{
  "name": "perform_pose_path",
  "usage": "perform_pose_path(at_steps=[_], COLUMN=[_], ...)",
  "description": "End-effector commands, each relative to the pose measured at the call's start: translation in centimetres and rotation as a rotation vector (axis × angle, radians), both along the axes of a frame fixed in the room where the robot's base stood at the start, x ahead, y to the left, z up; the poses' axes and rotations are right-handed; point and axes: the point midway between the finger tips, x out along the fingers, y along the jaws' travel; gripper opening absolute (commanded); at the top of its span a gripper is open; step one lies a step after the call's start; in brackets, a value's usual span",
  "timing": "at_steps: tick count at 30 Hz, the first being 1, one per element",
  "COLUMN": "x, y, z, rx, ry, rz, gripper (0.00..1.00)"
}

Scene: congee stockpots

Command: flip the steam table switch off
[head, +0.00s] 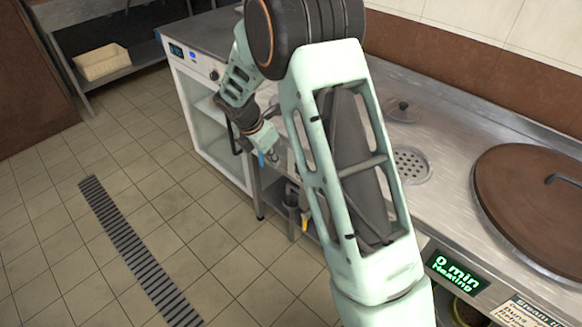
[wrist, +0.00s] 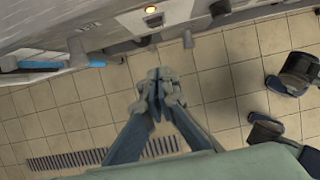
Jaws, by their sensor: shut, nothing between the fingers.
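The steam table is the steel counter (head: 455,125) at the right of the head view, with a green display (head: 455,273) reading "0 min Heating" on its front. No switch can be made out clearly in the head view; my arm covers part of the front. In the wrist view a lit amber lamp (wrist: 151,10) sits above a pale panel (wrist: 145,22) on an appliance front. A small grey knob or lever (wrist: 188,39) sticks out nearby; I cannot tell whether it is the switch. My gripper (wrist: 154,80) is shut and empty, apart from the panel. It also shows in the head view (head: 270,157).
A brown round lid (head: 530,200) covers a well in the counter. A white cabinet (head: 212,120) with a blue display stands further back. A basket (head: 102,62) sits on a shelf at the back left. Tiled floor (head: 110,160) with a drain grate (head: 135,250) is clear.

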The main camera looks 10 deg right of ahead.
Motion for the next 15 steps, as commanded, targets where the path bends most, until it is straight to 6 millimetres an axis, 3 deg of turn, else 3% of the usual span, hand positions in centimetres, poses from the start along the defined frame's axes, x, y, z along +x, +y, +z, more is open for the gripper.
perform_pose_path(at_steps=[5, 15], x=[0.2, 1.6], y=[-0.4, -2.4], z=[-1.3, -7.8], rx=[-0.002, -0.002], ry=[0.002, 0.003], rz=[-0.001, -0.001], gripper=[0.0, 0.0])
